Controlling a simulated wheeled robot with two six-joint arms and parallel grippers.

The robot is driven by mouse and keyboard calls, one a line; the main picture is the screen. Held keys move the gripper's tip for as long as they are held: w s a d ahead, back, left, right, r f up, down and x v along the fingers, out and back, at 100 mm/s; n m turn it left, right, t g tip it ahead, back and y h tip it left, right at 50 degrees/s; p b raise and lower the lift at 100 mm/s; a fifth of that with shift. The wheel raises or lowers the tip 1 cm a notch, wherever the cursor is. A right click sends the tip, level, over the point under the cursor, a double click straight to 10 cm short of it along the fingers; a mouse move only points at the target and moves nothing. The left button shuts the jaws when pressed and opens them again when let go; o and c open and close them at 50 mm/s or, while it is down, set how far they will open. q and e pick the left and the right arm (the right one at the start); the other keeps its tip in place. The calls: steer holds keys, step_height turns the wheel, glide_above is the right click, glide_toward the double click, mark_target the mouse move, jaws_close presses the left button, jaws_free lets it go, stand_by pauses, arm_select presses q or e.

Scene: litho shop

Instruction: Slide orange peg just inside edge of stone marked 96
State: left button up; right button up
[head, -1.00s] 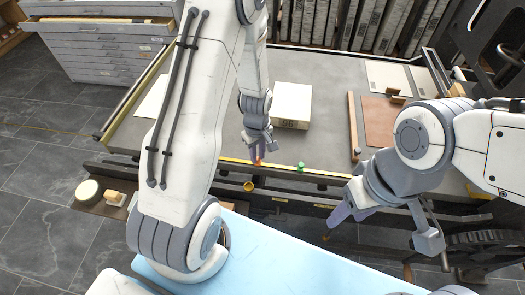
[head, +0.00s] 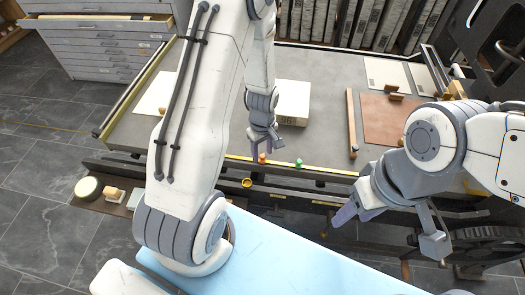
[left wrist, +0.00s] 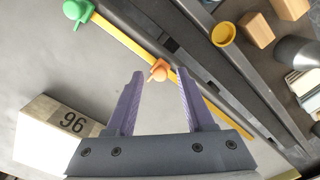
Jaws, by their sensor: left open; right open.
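The orange peg (head: 262,158) stands on the yellow strip along the near edge of the grey bed; it also shows in the left wrist view (left wrist: 159,71). The stone marked 96 (head: 293,98) is a pale block on the bed, behind and right of the peg; its numbered face shows in the left wrist view (left wrist: 72,122). A green peg (head: 298,163) is on the strip to the right. My left gripper (head: 265,149) is open just above the orange peg, which appears between its purple fingertips (left wrist: 160,73), with gaps. My right gripper (head: 342,216) is open and empty, short of the bed.
A wooden bar (head: 351,124) and a brown board (head: 388,118) lie on the bed's right side. A yellow cup (head: 247,183) sits below the strip. A light-blue surface (head: 265,262) is in front. The bed around the stone is mostly clear.

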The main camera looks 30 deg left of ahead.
mark_target(263, 156)
arm_select(q)
step_height(263, 156, up, 10)
steer(key=shift+r, duration=0.2)
stand_by(0.6)
steer(key=s+d+r+m, duration=0.6)
steer(key=d+r+m, duration=0.15)
steer(key=d, duration=0.35)
steer(key=s+d+r+m, duration=0.2)
steer(key=s+d+m, duration=0.1)
steer(key=s+m, duration=0.3)
steer(key=s+d+r+m+h, duration=0.1)
steer(key=s+d+r+m, duration=0.2)
steer(key=s+m, duration=0.3)
steer(key=shift+s, duration=0.6)
steer(key=shift+d, duration=0.1)
